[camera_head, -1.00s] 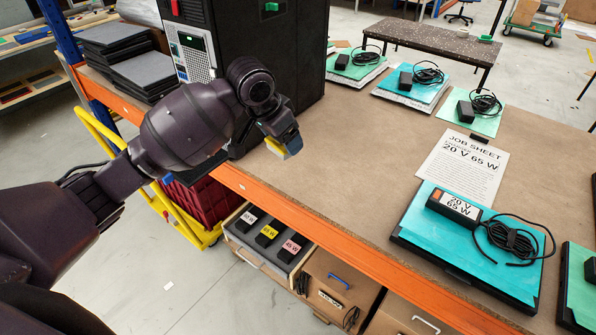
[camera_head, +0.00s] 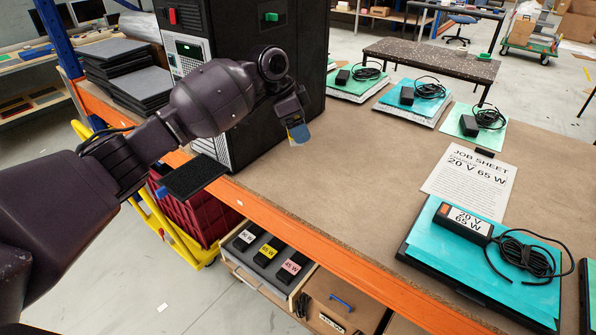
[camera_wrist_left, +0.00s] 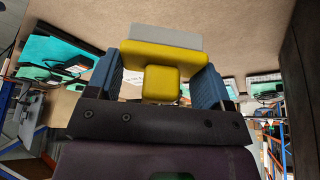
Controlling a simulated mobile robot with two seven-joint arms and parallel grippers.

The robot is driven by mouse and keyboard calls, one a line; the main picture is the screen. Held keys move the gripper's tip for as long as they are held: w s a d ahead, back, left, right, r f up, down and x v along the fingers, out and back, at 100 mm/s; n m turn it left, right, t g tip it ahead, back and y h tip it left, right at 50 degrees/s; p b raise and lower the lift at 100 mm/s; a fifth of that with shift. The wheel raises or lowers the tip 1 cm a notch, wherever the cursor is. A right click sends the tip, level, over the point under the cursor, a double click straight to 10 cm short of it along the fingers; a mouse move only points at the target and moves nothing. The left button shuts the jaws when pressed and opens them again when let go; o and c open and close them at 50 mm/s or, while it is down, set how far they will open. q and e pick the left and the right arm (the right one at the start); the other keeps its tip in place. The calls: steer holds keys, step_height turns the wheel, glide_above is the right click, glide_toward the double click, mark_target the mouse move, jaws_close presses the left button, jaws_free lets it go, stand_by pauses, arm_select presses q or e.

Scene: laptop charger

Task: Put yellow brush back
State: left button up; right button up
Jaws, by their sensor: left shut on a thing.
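My left gripper (camera_head: 297,130) is shut on the yellow brush (camera_wrist_left: 160,84) and holds it over the bench near the black tower. In the left wrist view, the brush's yellow handle sits between the two blue-grey fingers (camera_wrist_left: 160,88), with a wider yellow head and a pale grey strip beyond it. In the head view only a sliver of yellow shows beside the fingertip. I cannot tell whether the brush touches the bench. My right gripper is not in view.
The black tower (camera_head: 290,55) stands close behind my left gripper. A dark flat pad (camera_head: 193,177) sticks out at the bench's left edge. A job sheet (camera_head: 468,183) and a teal laptop with a charger (camera_head: 485,262) lie to the right. The brown bench top (camera_head: 350,180) between is clear. An open drawer (camera_head: 268,262) is below.

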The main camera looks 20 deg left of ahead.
arm_select(q)
steer(key=shift+f+b, duration=0.5)
steer(key=shift+f, duration=6.2)
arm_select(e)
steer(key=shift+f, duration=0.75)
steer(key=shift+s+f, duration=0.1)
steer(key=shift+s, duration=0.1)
arm_select(q)
steer(key=o, duration=0.5)
steer(key=shift+f, duration=0.1)
steer(key=o, duration=0.4)
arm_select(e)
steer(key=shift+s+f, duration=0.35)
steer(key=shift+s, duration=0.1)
